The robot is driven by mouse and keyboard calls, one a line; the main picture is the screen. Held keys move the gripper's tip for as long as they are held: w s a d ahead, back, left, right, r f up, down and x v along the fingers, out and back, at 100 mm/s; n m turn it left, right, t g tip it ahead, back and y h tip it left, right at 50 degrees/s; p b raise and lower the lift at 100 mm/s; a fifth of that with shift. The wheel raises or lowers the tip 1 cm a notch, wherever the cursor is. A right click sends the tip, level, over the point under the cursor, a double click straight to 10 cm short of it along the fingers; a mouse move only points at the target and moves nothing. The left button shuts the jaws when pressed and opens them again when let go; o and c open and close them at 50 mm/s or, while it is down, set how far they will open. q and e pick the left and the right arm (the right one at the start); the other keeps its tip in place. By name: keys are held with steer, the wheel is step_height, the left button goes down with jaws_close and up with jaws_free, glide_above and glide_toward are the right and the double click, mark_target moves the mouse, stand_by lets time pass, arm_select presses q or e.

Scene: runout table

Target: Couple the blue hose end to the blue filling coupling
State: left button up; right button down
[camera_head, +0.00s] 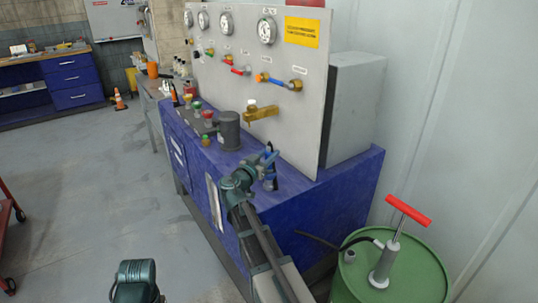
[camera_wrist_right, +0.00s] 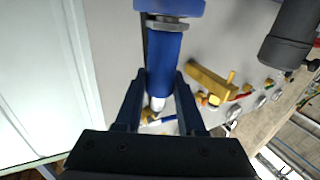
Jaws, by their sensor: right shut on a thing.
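My right gripper (camera_head: 270,156) is above the blue bench, in front of the grey panel. In the right wrist view its fingers (camera_wrist_right: 161,90) are closed on the sides of a blue cylindrical fitting (camera_wrist_right: 165,60), which looks like the blue hose end. The fitting has a pale metal tip (camera_wrist_right: 157,103) at one end and a grey hex collar (camera_wrist_right: 168,23) at the other, with a blue part (camera_wrist_right: 168,7) beyond the collar.
The blue bench (camera_head: 320,217) carries a grey panel (camera_head: 312,100) with gauges, valves and a brass tap (camera_head: 261,112). A dark grey cylinder (camera_head: 229,131) stands left of my gripper. A green drum (camera_head: 400,272) with a red-handled pump (camera_head: 409,210) stands at right.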

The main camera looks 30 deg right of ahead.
steer(key=shift+f, duration=0.15)
steer(key=shift+c, duration=2.2)
jaws_free()
steer(key=v, duration=1.4)
steer(key=shift+d, duration=0.1)
